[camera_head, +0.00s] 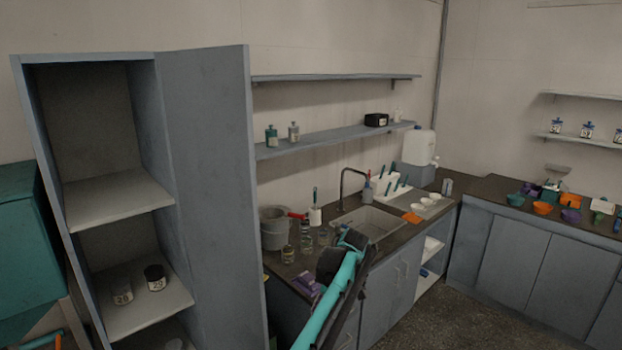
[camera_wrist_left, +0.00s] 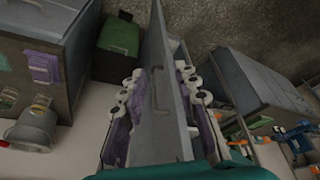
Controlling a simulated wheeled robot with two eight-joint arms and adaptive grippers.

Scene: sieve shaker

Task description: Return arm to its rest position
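One of my arms, teal and black, rises from the bottom of the head view in front of the sink counter. I cannot tell which arm it is, and no fingertips show on it. In the left wrist view my left gripper (camera_wrist_left: 158,112) has its two white-and-purple fingers spread apart. A grey panel with a handle (camera_wrist_left: 172,120) shows between them. I cannot tell whether they touch it. My right gripper does not show in either view.
An open grey cabinet (camera_head: 100,210) at left has its door (camera_head: 205,180) swung out and holds jars (camera_head: 155,278). The counter (camera_head: 285,268) carries a pot (camera_head: 274,230), several glass jars and a sink (camera_head: 368,224). Clear floor (camera_head: 470,300) lies at lower right.

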